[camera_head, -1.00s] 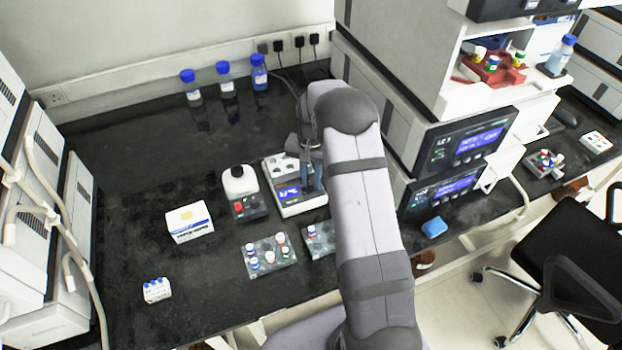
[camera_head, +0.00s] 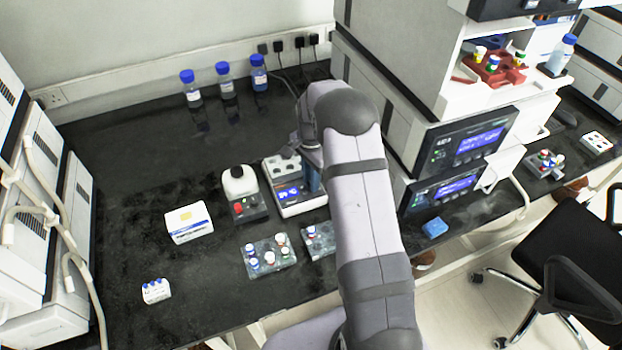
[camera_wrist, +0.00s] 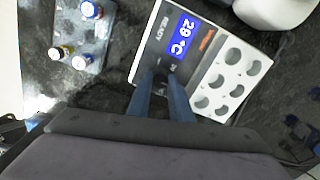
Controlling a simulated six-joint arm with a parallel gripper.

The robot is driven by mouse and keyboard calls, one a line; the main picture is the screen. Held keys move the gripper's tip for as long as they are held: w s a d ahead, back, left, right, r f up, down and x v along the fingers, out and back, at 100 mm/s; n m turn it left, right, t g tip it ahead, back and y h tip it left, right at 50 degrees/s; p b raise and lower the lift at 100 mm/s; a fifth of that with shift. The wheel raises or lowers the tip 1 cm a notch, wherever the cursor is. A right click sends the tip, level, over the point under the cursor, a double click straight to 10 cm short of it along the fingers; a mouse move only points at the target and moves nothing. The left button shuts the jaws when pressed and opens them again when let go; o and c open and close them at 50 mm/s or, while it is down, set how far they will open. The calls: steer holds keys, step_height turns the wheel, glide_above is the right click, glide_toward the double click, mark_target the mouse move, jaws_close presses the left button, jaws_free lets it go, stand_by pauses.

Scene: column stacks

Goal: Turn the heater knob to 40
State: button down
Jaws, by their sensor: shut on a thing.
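The heater (camera_head: 279,178) is a white box with a blue lit display and a block of round wells, on the black bench. In the wrist view the heater (camera_wrist: 205,72) lies under my fingers. Its display (camera_wrist: 183,37) shows a value in the twenties °C; I cannot be sure of the last digit. The word READY is printed beside it. My gripper (camera_wrist: 161,78) is shut on the heater knob, just below the display; the fingertips hide most of the knob. In the head view my gripper (camera_head: 314,184) is at the heater's right side, partly hidden by my arm.
A white-topped device (camera_head: 240,182) stands just left of the heater. A vial rack (camera_head: 270,258) is in front, with another (camera_head: 318,241) beside it. A white box (camera_head: 189,222) sits further left. Blue-capped bottles (camera_head: 227,84) stand at the back. Stacked instruments (camera_head: 455,140) rise at right.

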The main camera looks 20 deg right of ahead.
stand_by(0.3)
steer(key=c, duration=1.6)
jaws_free()
steer(key=shift+r+b, duration=0.9)
steer(key=shift+r, duration=2.8)
steer(key=s+a+n, duration=0.3)
steer(key=s+n, duration=0.2)
steer(key=s, duration=0.4)
steer(key=s+a+r+n, duration=0.1)
steer(key=s+a+n, duration=0.2)
steer(key=s, duration=0.6)
steer(key=s+a+n, duration=0.4)
steer(key=s+n, duration=0.3)
steer(key=s, duration=0.2)
steer(key=shift+r, duration=0.2)
